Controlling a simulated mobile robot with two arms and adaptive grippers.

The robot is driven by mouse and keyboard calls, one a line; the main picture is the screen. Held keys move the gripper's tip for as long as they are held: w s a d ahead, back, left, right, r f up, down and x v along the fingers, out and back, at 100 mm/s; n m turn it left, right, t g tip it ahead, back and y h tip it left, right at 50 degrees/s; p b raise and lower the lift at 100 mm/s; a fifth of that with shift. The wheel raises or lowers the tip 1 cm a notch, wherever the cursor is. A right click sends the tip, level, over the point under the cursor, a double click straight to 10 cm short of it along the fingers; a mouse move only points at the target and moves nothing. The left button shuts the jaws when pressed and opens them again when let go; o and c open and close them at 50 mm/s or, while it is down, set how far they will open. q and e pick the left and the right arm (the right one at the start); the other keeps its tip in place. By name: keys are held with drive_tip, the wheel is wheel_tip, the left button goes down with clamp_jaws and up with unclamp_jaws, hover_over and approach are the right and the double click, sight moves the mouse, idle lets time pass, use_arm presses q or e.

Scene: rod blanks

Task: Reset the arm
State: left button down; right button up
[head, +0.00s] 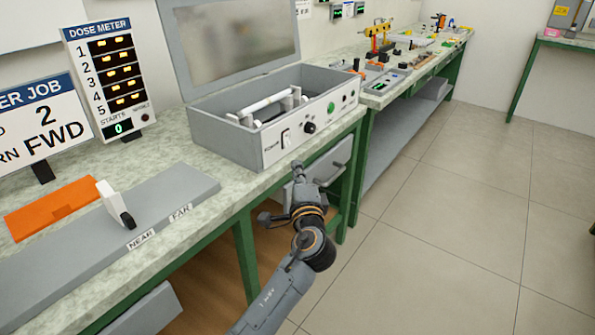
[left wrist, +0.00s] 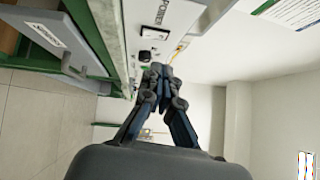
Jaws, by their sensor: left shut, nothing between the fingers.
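My left gripper (head: 298,166) is in front of the grey machine box (head: 238,147), apart from the rod inside it. In the left wrist view its two fingers (left wrist: 161,70) meet at the tips, with nothing between them. The box stands on the bench with its lid (head: 232,38) raised. A white rod (head: 262,103) lies across supports inside. Its front panel has a power switch (head: 286,139), a black knob (head: 309,127) and a green button (head: 331,107). The switch also shows in the left wrist view (left wrist: 154,33), close to the fingertips. My right gripper is not in view.
A grey slide plate marked NEAR and FAR (head: 170,205) with a white lever (head: 115,203) and an orange plate (head: 52,206) lie on the left bench. A dose meter board (head: 112,78) stands behind. A second bench (head: 420,60) holds small items. The floor at right is clear.

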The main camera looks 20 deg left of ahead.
use_arm(q)
drive_tip(key=shift+s, duration=0.1)
